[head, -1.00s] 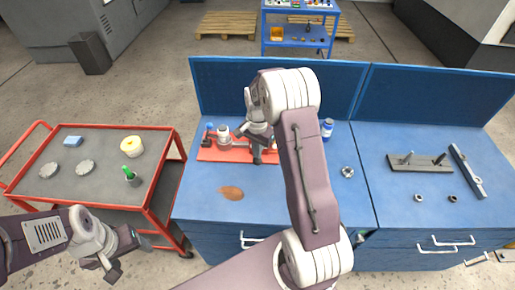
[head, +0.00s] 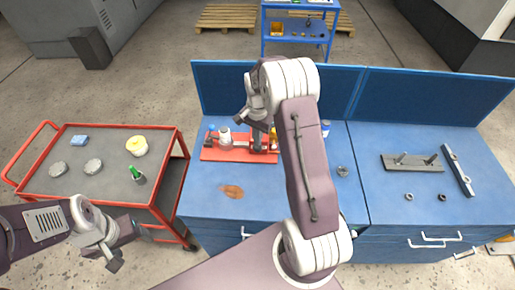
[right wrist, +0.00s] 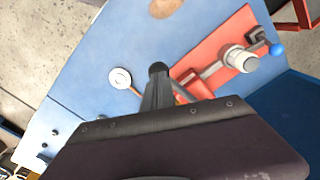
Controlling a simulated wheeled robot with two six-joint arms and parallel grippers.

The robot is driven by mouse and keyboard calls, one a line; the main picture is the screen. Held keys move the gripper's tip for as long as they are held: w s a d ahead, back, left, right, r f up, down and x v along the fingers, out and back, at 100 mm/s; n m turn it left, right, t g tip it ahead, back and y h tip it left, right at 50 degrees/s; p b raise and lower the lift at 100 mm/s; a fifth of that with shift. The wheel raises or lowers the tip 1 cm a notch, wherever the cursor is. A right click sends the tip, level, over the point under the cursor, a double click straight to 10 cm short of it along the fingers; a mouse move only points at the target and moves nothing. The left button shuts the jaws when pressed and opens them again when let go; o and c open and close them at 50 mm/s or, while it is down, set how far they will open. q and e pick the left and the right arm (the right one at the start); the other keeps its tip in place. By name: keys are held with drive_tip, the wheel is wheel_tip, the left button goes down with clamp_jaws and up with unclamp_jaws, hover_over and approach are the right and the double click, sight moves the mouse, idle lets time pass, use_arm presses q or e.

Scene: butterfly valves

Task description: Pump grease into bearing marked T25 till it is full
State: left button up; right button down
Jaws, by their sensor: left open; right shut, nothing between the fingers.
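A red fixture plate (head: 212,154) lies on the blue bench, carrying a white cylinder (head: 225,135) and a blue knob (head: 211,128). In the right wrist view the plate (right wrist: 200,50), cylinder (right wrist: 238,58) and blue knob (right wrist: 278,48) show at right. My right gripper (head: 258,150) points down near the plate's right end; in its wrist view (right wrist: 159,70) it is shut and empty, beside the plate. My left gripper (head: 147,236) is open and empty by the trolley's front edge. No T25 marking is readable. My right arm hides part of the bench.
A brown stain (head: 232,191) marks the bench. The right bench holds a grey plate with pegs (head: 412,163) and a bar (head: 458,170).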

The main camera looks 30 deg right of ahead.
wheel_tip(320, 180, up, 6)
drive_tip(key=p, duration=0.5)
drive_tip(key=shift+r+p, duration=0.15)
drive_tip(key=shift+p, duration=0.15)
drive_tip(key=shift+w+f, duration=0.1)
drive_tip(key=shift+f, duration=0.1)
